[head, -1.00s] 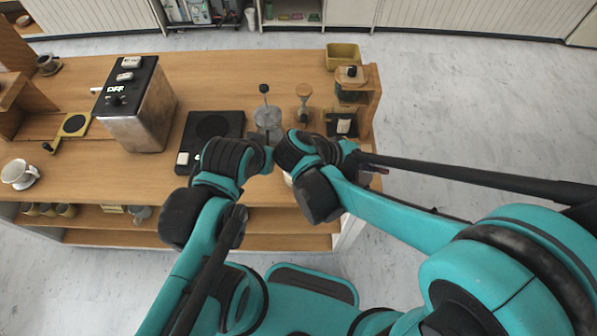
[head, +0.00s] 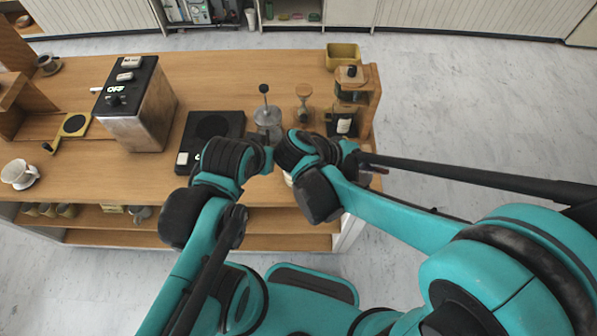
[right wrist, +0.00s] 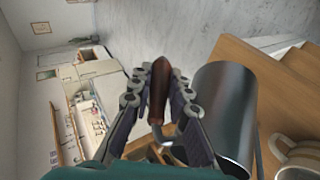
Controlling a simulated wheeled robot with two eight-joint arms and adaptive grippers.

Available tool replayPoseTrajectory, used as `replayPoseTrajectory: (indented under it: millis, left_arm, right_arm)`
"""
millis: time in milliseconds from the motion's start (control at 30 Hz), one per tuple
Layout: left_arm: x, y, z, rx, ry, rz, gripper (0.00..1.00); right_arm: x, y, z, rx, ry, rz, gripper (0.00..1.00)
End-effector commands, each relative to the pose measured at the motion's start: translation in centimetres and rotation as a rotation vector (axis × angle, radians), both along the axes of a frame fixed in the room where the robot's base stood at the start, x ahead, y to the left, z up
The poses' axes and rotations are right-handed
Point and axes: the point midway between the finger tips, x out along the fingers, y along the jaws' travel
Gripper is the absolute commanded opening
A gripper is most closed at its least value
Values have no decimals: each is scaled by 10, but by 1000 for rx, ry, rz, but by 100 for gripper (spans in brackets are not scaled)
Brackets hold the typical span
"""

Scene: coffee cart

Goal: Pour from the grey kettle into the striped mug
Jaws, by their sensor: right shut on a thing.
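My right gripper (right wrist: 160,95) is shut on the brown handle of the grey kettle (right wrist: 228,112), seen in the right wrist view. The kettle's metal body is beside the fingers, to their right. In the head view the kettle is mostly hidden by my right arm; a small reddish-brown piece, perhaps its handle, shows by my right gripper (head: 366,168). A cream mug with a tan band, the striped mug (right wrist: 298,160), is at the lower right of the right wrist view, apart from the kettle. My left gripper's base (head: 262,160) shows in the head view; its fingers are hidden.
The wooden counter (head: 100,185) holds a black scale (head: 212,128), a glass press (head: 267,115), an hourglass-shaped brewer (head: 303,103) and a metal machine (head: 140,115). A wooden rack with bottles (head: 372,100) stands at the right end.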

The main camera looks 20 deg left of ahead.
Motion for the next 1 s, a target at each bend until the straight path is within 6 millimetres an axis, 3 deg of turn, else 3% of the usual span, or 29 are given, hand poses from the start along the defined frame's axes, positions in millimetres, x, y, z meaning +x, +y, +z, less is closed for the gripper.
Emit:
replayPoseTrajectory:
  millis: [33,1000]
  left_arm:
    - [0,-8,0,-11,0,-23,48]
    - [0,-8,-2,-12,0,-22,48]
  right_arm:
    - [3,11,2,-1,-1,14,0]
    - [1,7,-18,110,-6,10,0]
